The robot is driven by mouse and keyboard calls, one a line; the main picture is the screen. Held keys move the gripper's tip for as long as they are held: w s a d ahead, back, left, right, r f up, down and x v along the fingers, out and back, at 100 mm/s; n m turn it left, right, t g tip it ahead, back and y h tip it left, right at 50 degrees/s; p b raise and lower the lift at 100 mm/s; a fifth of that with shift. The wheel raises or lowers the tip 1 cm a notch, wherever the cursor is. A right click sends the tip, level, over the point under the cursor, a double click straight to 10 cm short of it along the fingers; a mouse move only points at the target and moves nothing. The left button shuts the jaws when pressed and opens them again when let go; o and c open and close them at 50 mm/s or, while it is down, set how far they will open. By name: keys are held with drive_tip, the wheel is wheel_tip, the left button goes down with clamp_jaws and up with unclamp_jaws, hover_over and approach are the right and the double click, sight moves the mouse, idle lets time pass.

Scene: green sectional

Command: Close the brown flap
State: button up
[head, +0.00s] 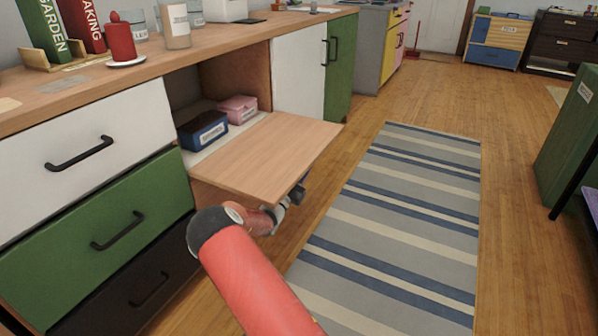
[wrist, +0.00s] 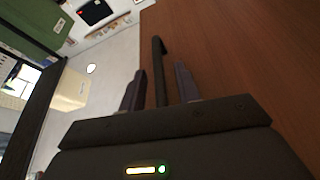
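The brown flap (head: 265,155) is hinged down from an open cabinet compartment and lies about level, sticking out over the floor. In the wrist view its brown outer face (wrist: 235,65) fills the right side. A dark bar handle (wrist: 157,48) shows on it. My gripper (wrist: 160,70) is open, with the handle between its two fingers and visible gaps on both sides. In the head view my gripper is below the flap's right edge, mostly hidden by the flap and my wrist.
A dark blue box (head: 202,130) and a pink box (head: 238,109) sit inside the compartment. Drawers with black handles (head: 118,230) are at the left. A striped rug (head: 400,220) covers the floor at the right. A green cabinet (head: 570,140) stands at the far right.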

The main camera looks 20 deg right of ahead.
clamp_jaws()
